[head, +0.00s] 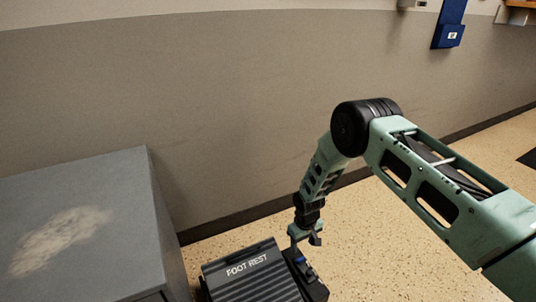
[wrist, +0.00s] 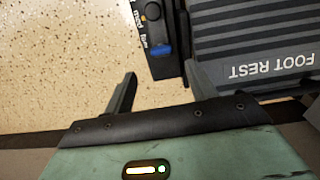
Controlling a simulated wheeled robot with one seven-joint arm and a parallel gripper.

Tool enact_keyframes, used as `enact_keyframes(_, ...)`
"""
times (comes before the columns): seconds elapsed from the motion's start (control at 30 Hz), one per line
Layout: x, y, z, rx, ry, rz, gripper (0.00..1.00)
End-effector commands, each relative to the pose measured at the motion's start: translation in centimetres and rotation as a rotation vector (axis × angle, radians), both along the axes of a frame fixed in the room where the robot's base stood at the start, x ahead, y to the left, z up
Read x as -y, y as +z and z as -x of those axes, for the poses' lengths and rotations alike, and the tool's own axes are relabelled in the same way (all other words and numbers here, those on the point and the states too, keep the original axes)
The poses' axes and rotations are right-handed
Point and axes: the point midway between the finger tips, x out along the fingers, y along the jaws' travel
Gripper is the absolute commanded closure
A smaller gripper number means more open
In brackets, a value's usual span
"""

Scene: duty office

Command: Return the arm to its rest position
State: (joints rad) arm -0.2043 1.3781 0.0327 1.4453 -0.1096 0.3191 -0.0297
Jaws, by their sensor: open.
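My arm reaches in from the right of the head view and bends down at a black elbow joint. My gripper (head: 305,238) hangs at its end, low beside the foot rest (head: 245,265). In the wrist view my gripper (wrist: 158,88) shows two spread fingers with nothing held between them. A black device with a blue switch (head: 305,268) sits along the foot rest's right side, just below my gripper. In the wrist view this device (wrist: 158,50) lies beyond the fingertips, and the ribbed foot rest (wrist: 260,40) is to its right.
A grey cabinet (head: 80,230) with a pale worn patch stands at the left. The wall (head: 200,100) runs behind, with a blue holder (head: 449,30) at upper right. Speckled floor (head: 400,240) is open right of the foot rest. A dark mat (head: 528,158) lies at the far right.

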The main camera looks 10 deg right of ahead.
Motion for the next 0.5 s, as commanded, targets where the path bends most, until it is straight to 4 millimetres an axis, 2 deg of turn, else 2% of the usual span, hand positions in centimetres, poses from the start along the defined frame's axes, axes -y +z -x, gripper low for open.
enact_keyframes(0.07,-0.4,0.8,-0.1,0.002,0.001,-0.004,0.44)
enact_keyframes(0.17,-1.6,3.5,-0.1,0.004,0.005,-0.019,0.44)
enact_keyframes(0.27,-3.8,8.1,0.5,0.002,0.014,-0.045,0.44)
enact_keyframes(0.33,-5.5,11.9,1.3,0.0,0.026,-0.066,0.44)
enact_keyframes(0.5,-8.8,20.6,5.1,-0.011,0.067,-0.103,0.44)
